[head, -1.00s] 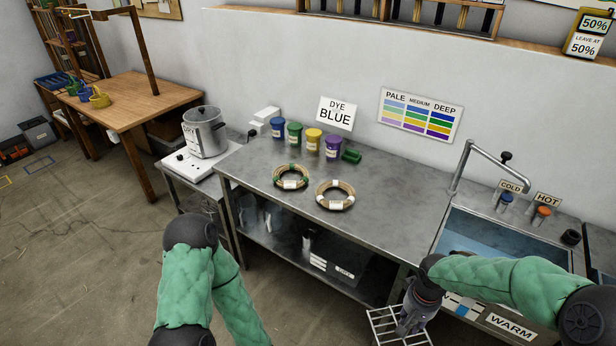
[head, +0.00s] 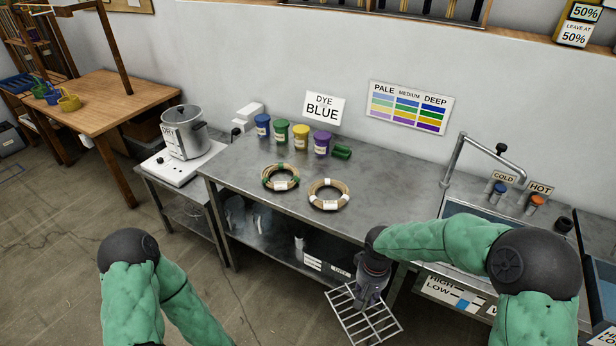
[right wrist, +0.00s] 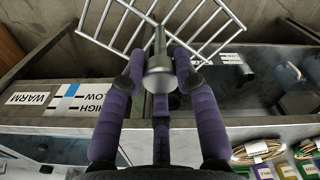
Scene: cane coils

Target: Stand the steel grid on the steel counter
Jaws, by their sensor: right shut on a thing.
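The steel grid (head: 360,316) is a flat rack of thin bars, tilted, in front of the steel counter and below its top. My right gripper (head: 370,290) is shut on it. In the right wrist view the grid (right wrist: 205,25) spreads beyond the purple fingers of my right gripper (right wrist: 158,65). The steel counter (head: 385,185) runs along the wall, with free top to the right of the coils. My left arm comes in at the lower left; its gripper is out of the picture.
Two cane coils, one with green ties (head: 281,177) and one with white (head: 328,195), lie on the counter. A sink with a tap (head: 452,165) is at the right.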

